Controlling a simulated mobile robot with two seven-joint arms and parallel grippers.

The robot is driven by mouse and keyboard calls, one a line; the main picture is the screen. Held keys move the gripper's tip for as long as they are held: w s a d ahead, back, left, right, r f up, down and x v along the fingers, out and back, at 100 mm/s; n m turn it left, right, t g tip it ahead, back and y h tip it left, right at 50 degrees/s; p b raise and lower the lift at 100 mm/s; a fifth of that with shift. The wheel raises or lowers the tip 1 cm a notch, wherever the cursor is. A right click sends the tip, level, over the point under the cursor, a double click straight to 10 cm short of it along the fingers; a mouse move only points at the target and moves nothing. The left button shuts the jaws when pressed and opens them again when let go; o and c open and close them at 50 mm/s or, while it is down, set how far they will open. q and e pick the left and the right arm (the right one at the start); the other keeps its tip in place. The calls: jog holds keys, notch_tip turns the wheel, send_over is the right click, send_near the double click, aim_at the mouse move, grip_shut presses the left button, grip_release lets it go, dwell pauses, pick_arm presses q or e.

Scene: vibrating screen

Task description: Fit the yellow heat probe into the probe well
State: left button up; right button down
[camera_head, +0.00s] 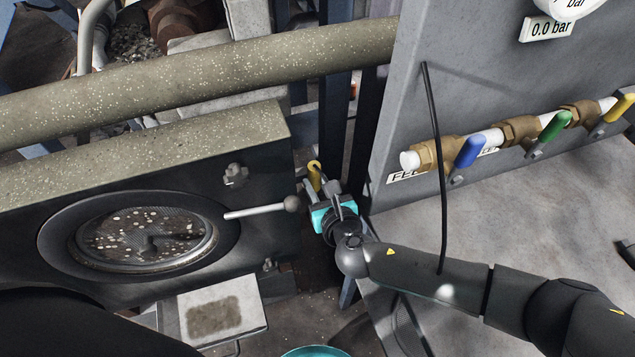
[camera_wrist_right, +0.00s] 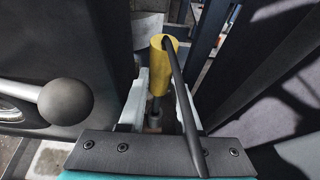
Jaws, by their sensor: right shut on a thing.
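The yellow heat probe (camera_head: 314,176) is held upright or nearly so in my right gripper (camera_head: 321,191), just right of the dark round-windowed housing. In the right wrist view the probe (camera_wrist_right: 159,68) stands between the two pale fingers of the right gripper (camera_wrist_right: 158,100), with a thin grey stem below its yellow body. A black cable runs from its top over the gripper. I cannot make out the probe well in either view, nor whether the stem's lower end touches anything.
A lever with a ball knob (camera_head: 291,203) juts from the housing (camera_head: 270,165) close to the gripper's left; the knob also shows in the right wrist view (camera_wrist_right: 66,101). A grey panel (camera_head: 480,70) with blue, green and yellow valve handles stands right. A speckled pipe (camera_head: 200,75) crosses behind.

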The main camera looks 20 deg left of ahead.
jog(key=shift+f+b, duration=2.35)
jog(key=shift+f, duration=0.5)
jog(key=c, duration=0.5)
grip_release()
jog(key=p+v, duration=0.5)
jog(key=v, duration=1)
jog(key=shift+s+d, duration=0.1)
